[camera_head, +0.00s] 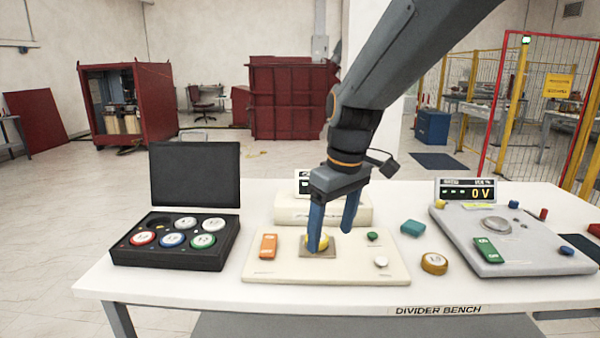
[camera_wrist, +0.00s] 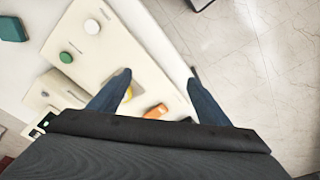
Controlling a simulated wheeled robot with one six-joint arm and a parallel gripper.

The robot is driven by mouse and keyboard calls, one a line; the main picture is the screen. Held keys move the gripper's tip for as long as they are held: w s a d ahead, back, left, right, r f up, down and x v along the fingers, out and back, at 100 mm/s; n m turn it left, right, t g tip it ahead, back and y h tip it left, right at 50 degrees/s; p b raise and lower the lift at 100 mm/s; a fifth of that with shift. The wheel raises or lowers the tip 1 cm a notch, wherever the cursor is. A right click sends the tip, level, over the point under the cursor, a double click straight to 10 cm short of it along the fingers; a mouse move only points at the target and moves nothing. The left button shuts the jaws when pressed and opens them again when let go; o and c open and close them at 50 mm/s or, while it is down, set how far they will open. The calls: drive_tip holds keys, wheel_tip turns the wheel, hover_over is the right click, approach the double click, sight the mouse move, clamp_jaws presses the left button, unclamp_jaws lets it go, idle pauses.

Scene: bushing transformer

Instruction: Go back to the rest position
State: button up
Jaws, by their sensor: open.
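My gripper (camera_head: 332,240) is open over the cream panel (camera_head: 270,274) on the bench. Its blue fingers point down, and nothing shows held between them. A yellow round part (camera_head: 322,241) sits on a brown square plate (camera_head: 305,253). The left finger partly hides this part in the head view. I cannot tell whether the finger touches it. In the wrist view the two fingers (camera_wrist: 158,80) stand wide apart, with the panel's edge between them. An orange block (camera_head: 268,246) lies on the panel to the left.
The white bench (camera_head: 180,287) also holds a black open case (camera_head: 170,258) with several round discs. A grey panel (camera_head: 520,255) with a "0 V" display stands right. A teal block (camera_head: 413,228) and a yellow tape roll (camera_head: 434,263) lie between the panels.

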drive_tip(key=s+d+f+m+h, duration=0.1)
drive_tip(key=s+d+f+m, duration=0.7)
drive_tip(key=s+d+f, duration=0.5)
drive_tip(key=shift+s+f+g, duration=0.2)
drive_tip(key=shift+f+g, duration=0.1)
